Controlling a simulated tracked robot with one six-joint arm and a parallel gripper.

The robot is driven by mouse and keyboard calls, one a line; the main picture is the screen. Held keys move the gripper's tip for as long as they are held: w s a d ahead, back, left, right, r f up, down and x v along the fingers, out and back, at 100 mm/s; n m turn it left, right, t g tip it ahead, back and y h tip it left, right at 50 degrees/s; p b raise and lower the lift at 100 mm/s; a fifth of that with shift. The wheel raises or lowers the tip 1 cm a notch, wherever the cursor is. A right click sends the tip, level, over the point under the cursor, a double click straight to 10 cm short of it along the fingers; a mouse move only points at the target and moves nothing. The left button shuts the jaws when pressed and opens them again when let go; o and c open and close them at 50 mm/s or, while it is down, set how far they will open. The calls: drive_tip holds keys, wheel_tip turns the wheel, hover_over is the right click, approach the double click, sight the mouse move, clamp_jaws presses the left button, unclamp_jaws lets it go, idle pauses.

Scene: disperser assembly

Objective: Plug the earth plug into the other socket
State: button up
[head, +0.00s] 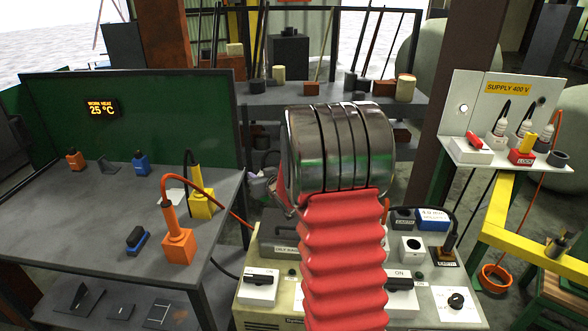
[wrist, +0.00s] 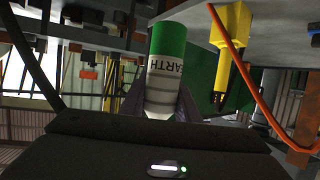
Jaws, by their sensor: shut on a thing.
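In the wrist view my gripper (wrist: 160,100) is shut on the earth plug (wrist: 165,60), a white cylinder with a green end and the letters "ARTH" showing. The plug lies between the two dark fingers. In the head view my arm hides the gripper and the plug. I cannot tell which socket the task means.
On the left table (head: 100,220) are an orange block (head: 178,246) and a yellow block (head: 201,203), both with cables. A 400 V supply panel (head: 508,110) stands at the right. Loose cables hang nearby.

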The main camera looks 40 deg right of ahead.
drive_tip(key=s+a+f+n+y, duration=0.1)
drive_tip(key=s+a, duration=0.1)
drive_tip(key=a, duration=1.2)
drive_tip(key=s+a+n+y, duration=0.1)
drive_tip(key=s+a+y, duration=0.1)
drive_tip(key=a, duration=1.3)
drive_tip(key=shift+s+a+f+n, duration=0.25)
drive_tip(key=shift+s+f+n, duration=0.05)
drive_tip(key=shift+s+f, duration=0.05)
